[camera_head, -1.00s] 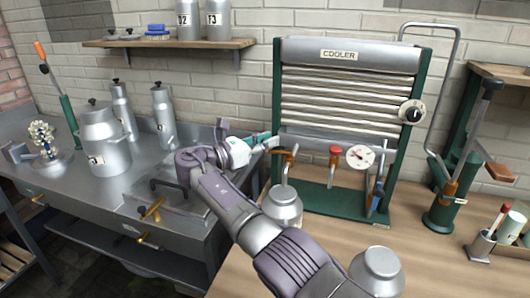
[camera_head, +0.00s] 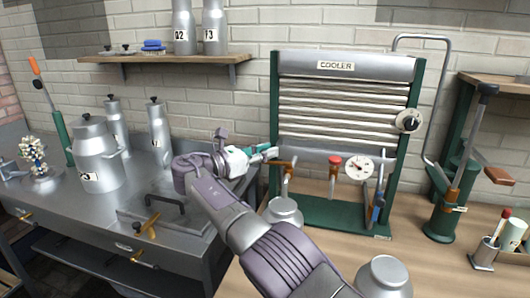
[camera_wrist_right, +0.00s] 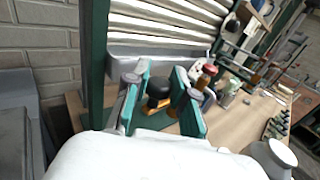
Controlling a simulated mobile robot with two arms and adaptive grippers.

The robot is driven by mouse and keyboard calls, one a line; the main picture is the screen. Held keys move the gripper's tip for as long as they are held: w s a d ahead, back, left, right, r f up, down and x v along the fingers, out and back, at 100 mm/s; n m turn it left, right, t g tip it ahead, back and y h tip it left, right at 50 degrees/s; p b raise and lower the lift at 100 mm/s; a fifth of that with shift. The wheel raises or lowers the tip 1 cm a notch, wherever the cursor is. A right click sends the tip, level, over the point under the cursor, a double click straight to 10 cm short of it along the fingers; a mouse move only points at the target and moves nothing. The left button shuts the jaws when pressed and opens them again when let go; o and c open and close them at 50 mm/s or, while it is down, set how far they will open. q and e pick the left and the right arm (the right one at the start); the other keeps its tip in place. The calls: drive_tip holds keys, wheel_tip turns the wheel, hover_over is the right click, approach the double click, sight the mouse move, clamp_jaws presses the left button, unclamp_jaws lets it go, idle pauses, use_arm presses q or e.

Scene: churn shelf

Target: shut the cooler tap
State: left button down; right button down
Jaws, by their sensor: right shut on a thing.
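The cooler (camera_head: 345,66) is a green-framed unit with a ribbed silver front. Its brass-orange tap (camera_head: 288,167) hangs at the lower left, above a metal can (camera_head: 284,211). My right gripper (camera_head: 268,152) is at the tap, reaching in from the left. In the right wrist view the green finger pads (camera_wrist_right: 162,98) stand on either side of a black knob (camera_wrist_right: 158,87) with orange metal below it. The gripper is shut on this tap; the exact contact is partly hidden. My left gripper is not in view.
A red-topped fitting (camera_head: 334,165) and a round dial (camera_head: 359,168) sit right of the tap. A second can (camera_head: 384,277) stands at the front. A green pump stand (camera_head: 446,200) is at right. Milk cans (camera_head: 98,150) stand on the left counter.

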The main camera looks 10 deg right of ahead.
drive_tip(key=c, duration=1)
unclamp_jaws()
drive_tip(key=shift+f, duration=0.1)
wheel_tip(320, 180, up, 10)
